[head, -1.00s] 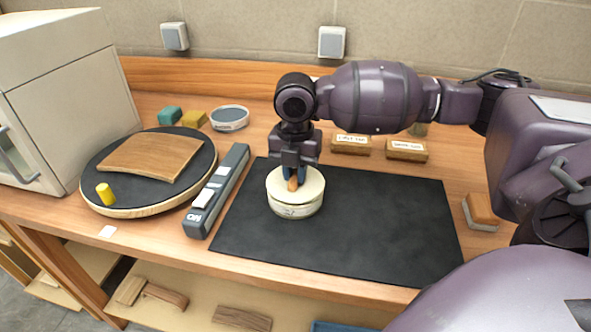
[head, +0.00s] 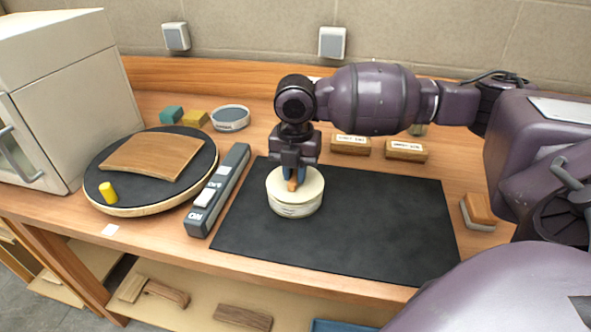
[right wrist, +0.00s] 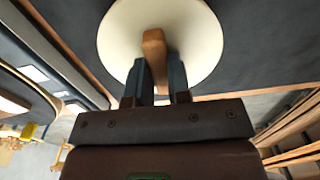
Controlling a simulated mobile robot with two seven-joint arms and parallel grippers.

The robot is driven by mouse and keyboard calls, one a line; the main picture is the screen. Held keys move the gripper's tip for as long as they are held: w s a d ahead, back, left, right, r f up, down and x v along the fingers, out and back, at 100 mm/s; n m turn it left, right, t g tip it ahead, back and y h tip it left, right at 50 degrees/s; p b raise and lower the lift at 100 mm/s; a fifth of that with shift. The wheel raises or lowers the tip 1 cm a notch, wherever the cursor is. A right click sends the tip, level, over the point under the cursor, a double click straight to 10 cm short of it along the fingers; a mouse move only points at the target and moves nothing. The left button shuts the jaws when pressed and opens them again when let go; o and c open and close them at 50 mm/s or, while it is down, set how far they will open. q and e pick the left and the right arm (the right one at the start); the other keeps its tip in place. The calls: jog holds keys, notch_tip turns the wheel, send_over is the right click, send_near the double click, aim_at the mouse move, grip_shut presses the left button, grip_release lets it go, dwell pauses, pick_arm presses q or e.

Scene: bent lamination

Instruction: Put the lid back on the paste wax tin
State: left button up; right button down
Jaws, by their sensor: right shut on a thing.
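The paste wax tin (head: 296,210) is a round, cream-coloured tin with a printed side, standing on the black mat. Its cream lid (head: 312,182) sits over the tin's top and looks about level; whether it is fully seated I cannot tell. The lid has a wooden handle, which shows in the right wrist view (right wrist: 154,48) against the lid's cream disc. My right gripper (head: 292,184) points down from above and is shut on this handle, its fingers on either side. My left gripper is not in view.
The black mat (head: 390,225) is clear right of the tin. Left of it lie a grey switch strip (head: 217,190) and a round turntable (head: 140,208) bearing a bent wood sheet (head: 150,155) and a yellow cylinder (head: 108,192). Labelled wooden blocks (head: 350,146) and a brush (head: 478,210) lie behind and right.

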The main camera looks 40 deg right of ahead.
jog(key=c, duration=1)
grip_release()
jog(key=shift+o, duration=0.5)
jog(key=o, duration=0.4)
jog(key=shift+r, duration=0.1)
